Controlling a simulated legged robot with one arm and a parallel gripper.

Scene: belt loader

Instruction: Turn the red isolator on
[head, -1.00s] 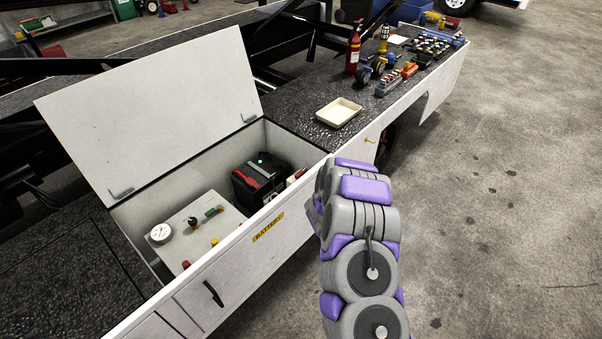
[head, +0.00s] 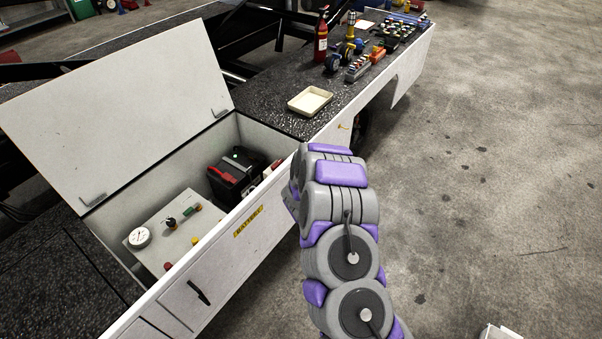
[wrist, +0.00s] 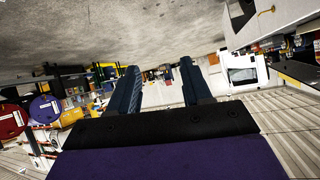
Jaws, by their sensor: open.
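The open battery compartment holds a pale control panel (head: 158,232) with a round white gauge (head: 139,237), a black knob (head: 171,222), a yellow knob (head: 195,240) and a small red part (head: 168,266) at its near edge. I cannot tell for sure which red part is the isolator, or its setting. A black battery with a red part on top (head: 228,178) stands behind the panel. My arm is to the right of the compartment, outside its front wall. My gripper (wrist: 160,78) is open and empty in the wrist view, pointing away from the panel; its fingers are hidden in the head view.
The raised white lid (head: 120,110) stands behind the compartment. The front wall carries a yellow battery label (head: 249,221) and a black handle (head: 198,292). A cream tray (head: 310,101), a red extinguisher (head: 321,36) and several fittings sit on the deck. The floor at right is mostly clear.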

